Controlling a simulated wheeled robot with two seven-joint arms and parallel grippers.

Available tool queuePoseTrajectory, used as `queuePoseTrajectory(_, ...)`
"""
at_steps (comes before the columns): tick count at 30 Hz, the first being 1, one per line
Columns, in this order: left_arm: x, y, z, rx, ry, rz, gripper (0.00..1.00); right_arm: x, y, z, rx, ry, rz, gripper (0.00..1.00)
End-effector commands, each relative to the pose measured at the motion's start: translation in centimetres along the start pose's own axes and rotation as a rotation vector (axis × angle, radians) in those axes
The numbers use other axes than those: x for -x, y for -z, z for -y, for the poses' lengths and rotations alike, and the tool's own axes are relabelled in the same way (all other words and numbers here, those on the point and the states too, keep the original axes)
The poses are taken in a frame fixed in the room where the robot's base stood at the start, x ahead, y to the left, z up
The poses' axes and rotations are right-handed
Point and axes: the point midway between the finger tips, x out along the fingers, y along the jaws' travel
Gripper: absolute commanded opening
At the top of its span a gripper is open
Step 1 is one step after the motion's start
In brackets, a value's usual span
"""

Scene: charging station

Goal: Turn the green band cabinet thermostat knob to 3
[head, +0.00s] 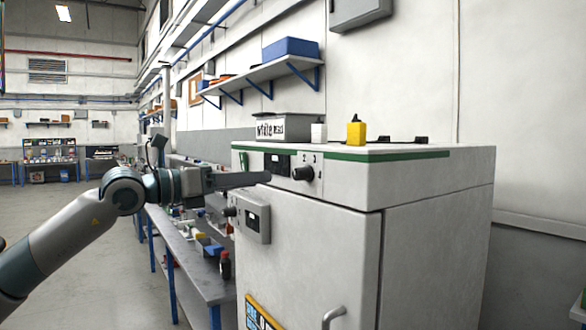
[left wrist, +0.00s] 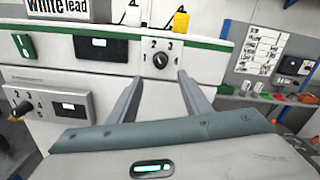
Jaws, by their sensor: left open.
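The white cabinet (head: 310,235) has a green band (head: 390,155) along its top edge. Its black thermostat knob (head: 303,173) is on the front panel just below the band, with the figures 2 and 3 above it. My right gripper is not in view.
A grey box (head: 252,216) with a second numbered knob (left wrist: 21,109) juts from the cabinet front below my gripper. A door handle (head: 333,317) is lower down. A yellow block (head: 356,132) and a "white lead" box (head: 284,127) are on top. A cluttered workbench (head: 195,258) stands behind.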

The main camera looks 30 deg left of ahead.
Motion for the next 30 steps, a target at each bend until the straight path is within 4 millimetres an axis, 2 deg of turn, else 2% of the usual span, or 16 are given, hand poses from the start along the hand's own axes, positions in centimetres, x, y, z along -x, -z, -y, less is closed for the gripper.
queuePoseTrajectory(1, -0.3, -0.7, 0.2, 0.0, 0.001, 0.002, 0.44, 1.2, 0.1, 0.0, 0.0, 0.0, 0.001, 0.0)
queuePoseTrajectory(11, -3.0, -0.7, 0.3, 0.002, 0.004, 0.003, 0.44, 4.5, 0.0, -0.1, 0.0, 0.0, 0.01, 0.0)
queuePoseTrajectory(21, -7.0, -0.7, 0.4, 0.002, 0.005, 0.003, 0.44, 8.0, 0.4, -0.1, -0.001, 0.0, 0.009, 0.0)
queuePoseTrajectory(30, -10.2, -0.4, 0.2, -0.001, 0.003, 0.002, 0.44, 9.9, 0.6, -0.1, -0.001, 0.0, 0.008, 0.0)
